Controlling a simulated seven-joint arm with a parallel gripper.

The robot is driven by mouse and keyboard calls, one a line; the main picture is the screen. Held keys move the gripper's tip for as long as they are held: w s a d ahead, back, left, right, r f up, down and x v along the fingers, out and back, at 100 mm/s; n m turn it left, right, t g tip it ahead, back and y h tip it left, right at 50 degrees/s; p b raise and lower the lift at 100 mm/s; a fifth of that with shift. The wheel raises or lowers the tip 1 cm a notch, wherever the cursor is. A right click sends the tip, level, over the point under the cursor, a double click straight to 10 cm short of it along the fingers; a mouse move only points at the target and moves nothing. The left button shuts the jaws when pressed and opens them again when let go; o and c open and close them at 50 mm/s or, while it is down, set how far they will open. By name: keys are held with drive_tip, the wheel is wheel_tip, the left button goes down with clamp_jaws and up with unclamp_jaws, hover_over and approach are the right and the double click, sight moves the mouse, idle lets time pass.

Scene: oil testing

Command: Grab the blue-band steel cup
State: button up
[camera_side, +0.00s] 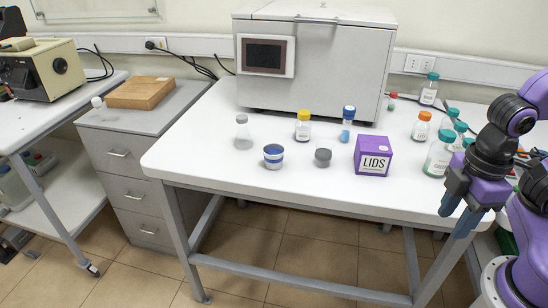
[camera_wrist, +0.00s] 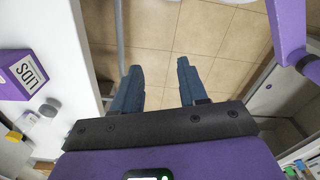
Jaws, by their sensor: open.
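The blue-band steel cup (camera_side: 273,156) stands upright on the white table, left of centre near the front, in the side view. A blue band runs around it. My gripper (camera_side: 456,218) is at the right, beyond the table's front edge, far from the cup and pointing down. In the wrist view my gripper (camera_wrist: 159,70) shows two blue fingers wide apart with only floor between them. I cannot make out the blue-band cup in the wrist view.
A small grey cup (camera_side: 323,157) and the purple LIDS box (camera_side: 373,155) stand between the cup and my gripper. A flask (camera_side: 243,132), a yellow-capped bottle (camera_side: 303,125) and a blue-capped bottle (camera_side: 348,123) are behind. Several green-capped bottles (camera_side: 439,154) stand near my arm.

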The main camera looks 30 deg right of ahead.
idle(0.4)
drive_tip(key=o, duration=0.9)
drive_tip(key=n+t+h, duration=0.8)
drive_tip(key=n+t, duration=0.3)
drive_tip(key=n, duration=0.6)
approach(274, 149)
drive_tip(key=x, duration=0.3)
drive_tip(key=shift+s+d, duration=0.1)
drive_tip(key=shift+d, duration=0.15)
drive_tip(key=shift+a+x, duration=0.1)
drive_tip(key=shift+x, duration=1.4)
drive_tip(key=shift+a+x, duration=0.15)
drive_tip(key=shift+x, duration=1.3)
